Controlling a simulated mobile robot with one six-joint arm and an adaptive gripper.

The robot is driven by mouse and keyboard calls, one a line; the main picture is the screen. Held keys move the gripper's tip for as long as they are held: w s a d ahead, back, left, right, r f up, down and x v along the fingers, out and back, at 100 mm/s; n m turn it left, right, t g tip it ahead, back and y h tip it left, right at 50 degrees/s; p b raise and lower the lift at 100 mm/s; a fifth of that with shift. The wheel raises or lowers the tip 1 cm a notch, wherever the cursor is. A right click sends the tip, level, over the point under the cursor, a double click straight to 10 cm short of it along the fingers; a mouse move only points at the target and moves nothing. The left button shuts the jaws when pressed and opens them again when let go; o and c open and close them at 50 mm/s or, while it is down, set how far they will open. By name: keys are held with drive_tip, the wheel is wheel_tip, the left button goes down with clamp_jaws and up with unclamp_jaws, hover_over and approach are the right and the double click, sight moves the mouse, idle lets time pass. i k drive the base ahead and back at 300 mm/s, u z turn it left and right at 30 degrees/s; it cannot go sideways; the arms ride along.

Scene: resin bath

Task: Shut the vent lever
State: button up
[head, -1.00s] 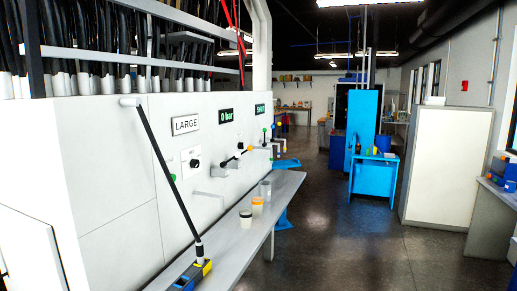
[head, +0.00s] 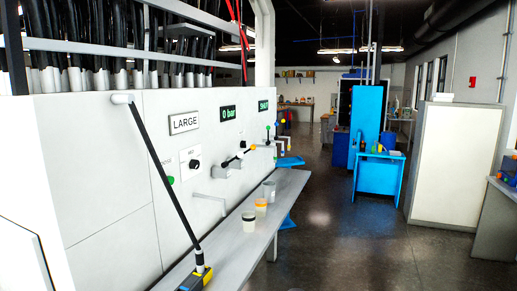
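The white machine panel (head: 105,165) fills the left of the head view. Small levers stick out of its far part. Farther along are more small handles (head: 276,131), one with a green tip and one with a blue tip. I cannot tell which is the vent lever, as no vent label is readable. Displays read "0 bar" (head: 228,113) and, less clearly, "SHUT" (head: 263,106). My gripper is not in view.
A grey shelf (head: 235,228) runs along the panel, holding several cups (head: 249,222). A black rod (head: 160,168) slants from the panel to a yellow-and-black tool (head: 202,275). A blue stand (head: 378,174) and white cabinet (head: 440,165) stand right. The dark floor (head: 330,235) between is clear.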

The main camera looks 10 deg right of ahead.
sight(253, 146)
drive_tip(key=u, duration=0.05)
drive_tip(key=k, duration=0.65)
drive_tip(key=z, duration=0.5)
drive_tip(key=i, duration=1.75)
drive_tip(key=u, duration=0.15)
